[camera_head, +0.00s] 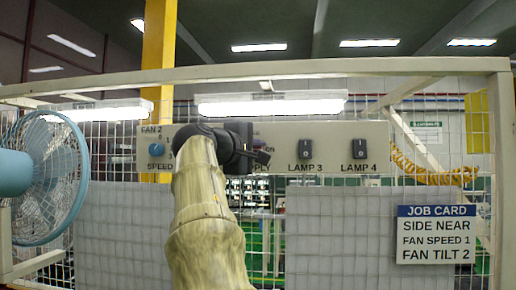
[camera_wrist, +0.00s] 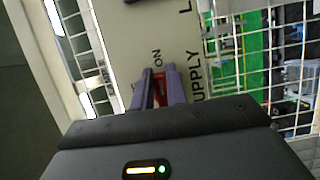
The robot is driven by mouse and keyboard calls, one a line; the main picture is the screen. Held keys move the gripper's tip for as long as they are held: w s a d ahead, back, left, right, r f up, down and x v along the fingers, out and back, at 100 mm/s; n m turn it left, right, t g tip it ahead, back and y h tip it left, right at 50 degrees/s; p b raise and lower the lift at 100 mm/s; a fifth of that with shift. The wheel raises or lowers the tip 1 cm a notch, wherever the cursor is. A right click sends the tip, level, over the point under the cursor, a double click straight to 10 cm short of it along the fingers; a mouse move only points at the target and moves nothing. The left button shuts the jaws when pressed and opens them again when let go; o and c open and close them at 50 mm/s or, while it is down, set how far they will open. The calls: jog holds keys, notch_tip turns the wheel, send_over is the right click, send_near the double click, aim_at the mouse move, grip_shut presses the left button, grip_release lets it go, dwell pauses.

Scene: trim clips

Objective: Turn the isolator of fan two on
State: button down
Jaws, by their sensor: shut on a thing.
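The control panel (camera_head: 335,134) hangs on the mesh frame; "FAN 2" is printed at its left end. My gripper (camera_head: 262,157) is at the middle of the panel and hides the isolator in the head view. In the wrist view my gripper (camera_wrist: 160,76) is shut on a red handle (camera_wrist: 159,88), which looks like the isolator. The word "ON" stands just beyond the fingertips, and "SUPPLY" reads along their right side. The handle's exact angle is hard to tell between the fingers.
A blue speed knob (camera_head: 157,149) is left of my arm. Lamp 3 (camera_head: 305,149) and lamp 4 (camera_head: 359,148) switches are to the right. A blue fan (camera_head: 50,175) stands at far left. A job card (camera_head: 437,235) hangs at right, below a coiled yellow cable (camera_head: 432,175).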

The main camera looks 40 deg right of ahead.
jog(key=shift+w+f, duration=0.15)
jog(key=shift+w, duration=0.05)
jog(key=c, duration=1.5)
grip_release()
jog(key=shift+c, duration=0.2)
jog(key=shift+o, duration=0.7)
jog(key=shift+w, duration=0.2)
jog(key=shift+s, duration=0.1)
jog(key=shift+s, duration=0.15)
jog(key=shift+a, duration=0.45)
jog(key=b+v, duration=0.5)
jog(key=v, duration=1.1)
jog(key=shift+a+b, duration=0.25)
jog(key=shift+b, duration=0.05)
